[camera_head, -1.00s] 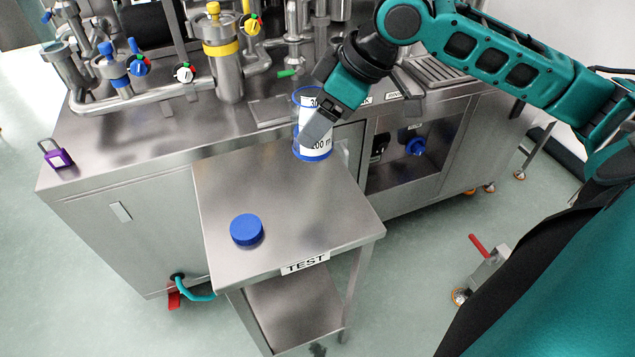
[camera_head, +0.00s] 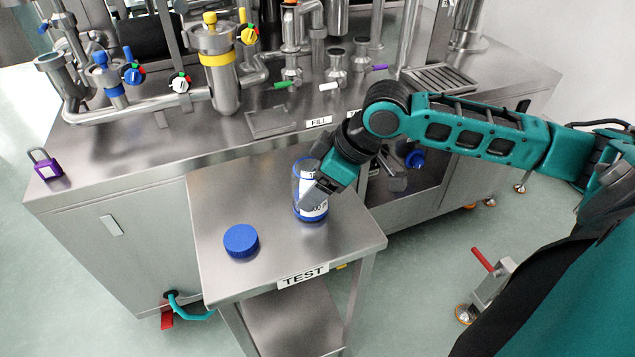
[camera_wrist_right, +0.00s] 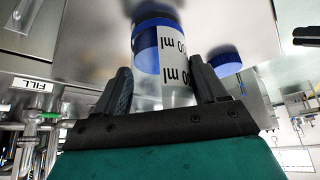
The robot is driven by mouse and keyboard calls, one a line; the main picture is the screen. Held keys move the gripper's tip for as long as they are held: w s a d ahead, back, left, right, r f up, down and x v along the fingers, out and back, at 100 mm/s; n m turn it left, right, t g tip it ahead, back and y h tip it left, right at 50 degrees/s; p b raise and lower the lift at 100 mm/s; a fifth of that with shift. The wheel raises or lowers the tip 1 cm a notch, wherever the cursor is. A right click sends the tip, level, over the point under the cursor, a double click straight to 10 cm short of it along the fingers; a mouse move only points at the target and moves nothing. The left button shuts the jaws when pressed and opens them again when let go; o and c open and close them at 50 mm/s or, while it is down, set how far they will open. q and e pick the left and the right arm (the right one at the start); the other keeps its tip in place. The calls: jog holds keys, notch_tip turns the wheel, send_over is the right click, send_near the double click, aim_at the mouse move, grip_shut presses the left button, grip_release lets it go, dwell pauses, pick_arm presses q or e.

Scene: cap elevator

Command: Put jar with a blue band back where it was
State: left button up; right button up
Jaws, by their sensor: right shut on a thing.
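The clear jar with a blue band and a white label (camera_head: 309,208) is upright at the small steel table marked TEST (camera_head: 220,282). It looks at or very near the table top; I cannot tell whether it touches. My right gripper (camera_head: 316,190) is shut on the jar from the right. In the right wrist view the jar (camera_wrist_right: 172,60) sits between the two fingers of my right gripper (camera_wrist_right: 170,85). A blue cap (camera_head: 241,240) lies on the table to the left of the jar. My left gripper is not in view.
Behind the small table stands a large steel bench with pipes, valves and a yellow-banded vessel (camera_head: 219,75). A FILL label (camera_head: 319,121) and a square plate (camera_head: 271,122) are on its top. A purple padlock (camera_head: 47,165) is at its left. The table's front and right part is clear.

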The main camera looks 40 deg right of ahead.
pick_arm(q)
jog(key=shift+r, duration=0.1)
pick_arm(e)
jog(key=o, duration=1.3)
pick_arm(q)
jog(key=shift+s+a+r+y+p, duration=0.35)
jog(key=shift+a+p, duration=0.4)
jog(key=shift+p, duration=0.85)
pick_arm(e)
jog(key=shift+v, duration=6.05)
